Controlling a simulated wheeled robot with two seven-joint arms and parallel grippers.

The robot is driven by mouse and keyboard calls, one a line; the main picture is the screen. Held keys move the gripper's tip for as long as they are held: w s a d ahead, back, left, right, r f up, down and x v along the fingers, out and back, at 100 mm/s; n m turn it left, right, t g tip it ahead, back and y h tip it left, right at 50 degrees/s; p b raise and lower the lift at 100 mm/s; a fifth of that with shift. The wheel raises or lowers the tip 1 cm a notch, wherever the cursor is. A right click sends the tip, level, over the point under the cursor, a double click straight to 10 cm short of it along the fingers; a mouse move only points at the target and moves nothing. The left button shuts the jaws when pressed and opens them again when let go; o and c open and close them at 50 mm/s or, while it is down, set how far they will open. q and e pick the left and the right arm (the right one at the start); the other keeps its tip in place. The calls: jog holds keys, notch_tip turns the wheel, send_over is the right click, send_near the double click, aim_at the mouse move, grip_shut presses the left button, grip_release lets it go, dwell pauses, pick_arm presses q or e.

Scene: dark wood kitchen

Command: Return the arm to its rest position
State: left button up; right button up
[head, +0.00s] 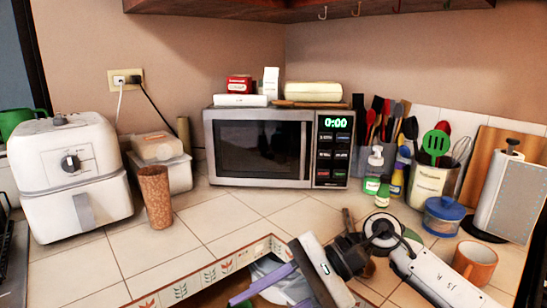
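My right arm comes in from the lower right. My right gripper (264,302) is low in the head view, over the sink area at the counter's front. Its two lavender fingers point left and down and stand apart, so it looks open. Pale objects in the sink show between and beyond the fingers, and I see nothing clearly held. The lower finger is partly cut off by the bottom edge of the picture. My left arm and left gripper are not in view.
An orange mug (475,262), a blue-lidded jar (443,217) and a paper towel holder (510,195) stand close to my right arm. The microwave (262,148) is shut behind. A cork-coloured cup (156,197) and a white air fryer (70,175) stand left. The tiles between are clear.

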jog(key=s+a+r+m+t+y, duration=0.2)
jog(key=a+r+m+y, duration=0.15)
jog(key=m+y, duration=0.45)
jog(key=w+d+f+m+t+h, duration=0.35)
jog(key=m+t, duration=0.55)
jog(key=m, duration=0.6)
jog(key=w+d+f+m+t+h, duration=0.25)
jog(key=d+f+m+t, duration=0.4)
jog(key=m, duration=0.85)
jog(key=s+d+f+m+t+h, duration=0.2)
jog(key=d+f+m+h, duration=0.4)
jog(key=f+m, duration=0.4)
jog(key=s+d+f+m+g+h, duration=0.3)
jog(key=s+f+m+g, duration=0.1)
jog(key=s+f+m, duration=0.3)
jog(key=s+d+f+m+g+h, duration=0.2)
jog(key=s+f+m, duration=0.5)
jog(key=s+f, duration=0.4)
jog(key=shift+s+d+g+h, duration=0.4)
jog(key=shift+s+d+g, duration=0.05)
jog(key=shift+d+g, duration=0.45)
